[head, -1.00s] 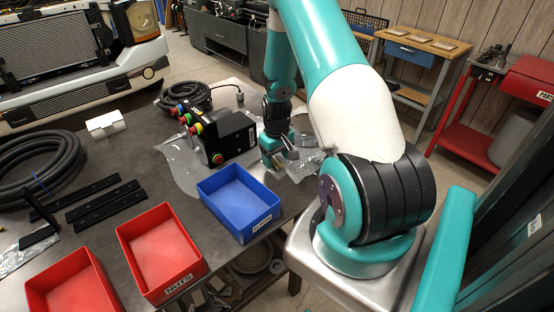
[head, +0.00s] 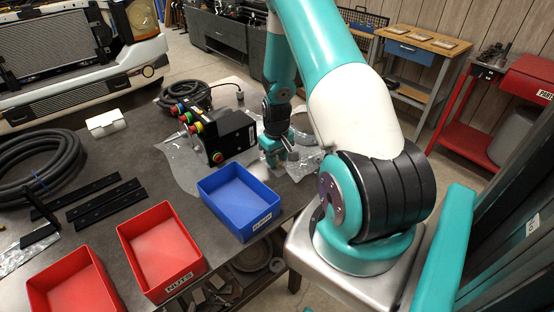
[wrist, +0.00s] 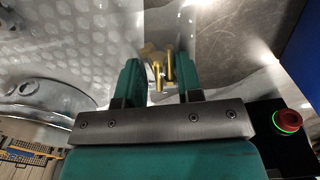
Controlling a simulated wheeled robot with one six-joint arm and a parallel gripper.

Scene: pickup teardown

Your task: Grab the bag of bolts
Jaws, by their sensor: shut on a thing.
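The bag of bolts shows in the wrist view as a few brass-coloured bolts (wrist: 157,70) between my two teal fingers. The clear bag around them is hard to make out. My gripper (wrist: 158,82) is shut on it. In the head view my gripper (head: 277,160) is low over the table's right edge, beyond the blue tray and right of the black control box. I cannot make out the bolts there.
The blue tray (head: 207,190) stands just nearer than my gripper. The black control box (head: 232,135) with coloured buttons is to the left. Bubble wrap (wrist: 60,45) lies beside the fingers. Two red trays (head: 122,236) are at the front left.

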